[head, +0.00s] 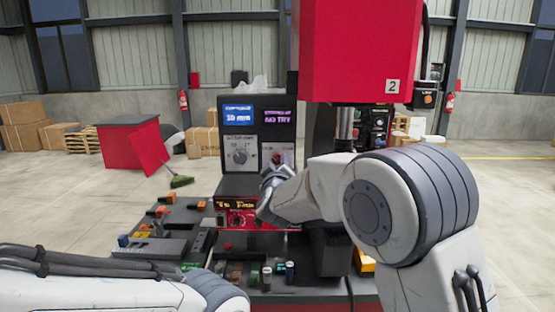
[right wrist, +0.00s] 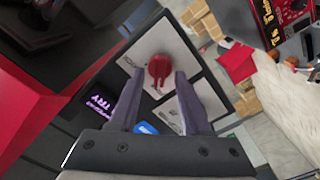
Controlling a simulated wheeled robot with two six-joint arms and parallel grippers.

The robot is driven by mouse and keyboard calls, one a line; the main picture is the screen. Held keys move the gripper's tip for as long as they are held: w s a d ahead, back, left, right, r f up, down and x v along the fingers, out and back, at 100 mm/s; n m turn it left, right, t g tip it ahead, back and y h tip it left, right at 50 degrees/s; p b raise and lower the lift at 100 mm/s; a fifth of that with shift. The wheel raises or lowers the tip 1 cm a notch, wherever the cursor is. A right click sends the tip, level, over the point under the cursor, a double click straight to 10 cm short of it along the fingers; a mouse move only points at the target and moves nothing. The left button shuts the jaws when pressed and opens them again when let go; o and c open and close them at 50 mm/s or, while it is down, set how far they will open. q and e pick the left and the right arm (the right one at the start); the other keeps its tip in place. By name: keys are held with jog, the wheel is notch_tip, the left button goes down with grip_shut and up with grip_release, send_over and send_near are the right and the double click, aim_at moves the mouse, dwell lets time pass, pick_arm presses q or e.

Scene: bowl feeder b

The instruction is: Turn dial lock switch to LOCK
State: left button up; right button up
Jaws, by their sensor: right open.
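The dial lock switch is a red knob (head: 277,158) on a light plate on the right half of the dark control panel (head: 230,185). It also shows in the right wrist view (right wrist: 160,68), where the knob lies between my two fingertips in the picture. My right gripper (head: 270,182) is just in front of and below the knob in the head view. In the right wrist view the gripper (right wrist: 160,76) is open and empty, one finger on each side of the knob, with no clear contact. The plate's lettering is too small to read. My left gripper is out of view.
A grey dial (head: 240,156) sits left of the red knob, below a blue screen (head: 238,113) and a purple-lettered screen (head: 279,115). A large red machine head (head: 350,50) hangs to the right. Small parts and trays cover the bench below.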

jog(key=shift+w, duration=0.4)
grip_shut()
